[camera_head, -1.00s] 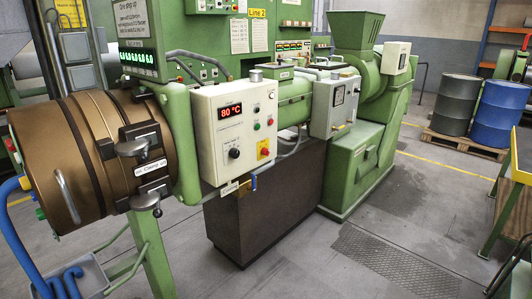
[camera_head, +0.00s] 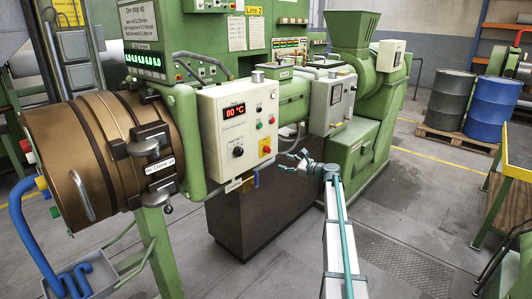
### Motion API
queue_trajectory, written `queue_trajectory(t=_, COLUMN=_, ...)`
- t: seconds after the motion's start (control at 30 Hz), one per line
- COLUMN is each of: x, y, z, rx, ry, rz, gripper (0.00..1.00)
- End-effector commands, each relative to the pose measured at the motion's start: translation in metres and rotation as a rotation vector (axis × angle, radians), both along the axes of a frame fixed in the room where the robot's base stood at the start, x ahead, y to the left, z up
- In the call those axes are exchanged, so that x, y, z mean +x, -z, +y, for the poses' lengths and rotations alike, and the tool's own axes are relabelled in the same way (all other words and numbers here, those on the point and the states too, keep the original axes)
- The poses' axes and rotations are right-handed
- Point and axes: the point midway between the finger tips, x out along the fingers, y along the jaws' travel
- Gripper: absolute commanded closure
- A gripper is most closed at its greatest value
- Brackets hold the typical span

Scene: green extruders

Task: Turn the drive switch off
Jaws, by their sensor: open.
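A white control box (camera_head: 236,133) on the green extruder carries a red 80 °C display, a black knob (camera_head: 238,152) and small coloured buttons. A red rotary switch on a yellow plate (camera_head: 265,147) sits at its lower right; it may be the drive switch, but labels are too small to read. A second grey box (camera_head: 332,103) with a gauge stands to the right. My gripper (camera_head: 287,161) is open and empty, right of the red switch in the picture and apart from it. Its fingers point left toward the white box. The switch is not hidden.
A brown cylinder (camera_head: 72,165) with black clamp parts stands at the left, with blue hoses (camera_head: 34,240) beside it. A dark base block (camera_head: 258,211) is below the white box. Blue and grey drums (camera_head: 494,109) stand on a pallet at the back right. The floor at right centre is clear.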

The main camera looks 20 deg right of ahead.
Motion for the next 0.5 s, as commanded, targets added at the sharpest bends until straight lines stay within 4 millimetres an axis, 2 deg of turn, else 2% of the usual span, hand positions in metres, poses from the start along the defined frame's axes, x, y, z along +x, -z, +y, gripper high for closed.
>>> queue_trajectory(t=0.03, x=0.009, y=-0.006, z=-0.005, rx=0.104, ry=0.016, rz=0.008, gripper=0.4)
queue_trajectory(t=0.2, x=0.011, y=-0.021, z=-0.009, rx=0.348, ry=0.047, rz=0.048, gripper=0.4)
queue_trajectory(t=0.37, x=0.015, y=-0.021, z=-0.007, rx=0.404, ry=0.053, rz=0.078, gripper=0.4)
queue_trajectory(t=0.5, x=0.028, y=-0.022, z=-0.002, rx=0.406, ry=0.052, rz=0.081, gripper=0.4)
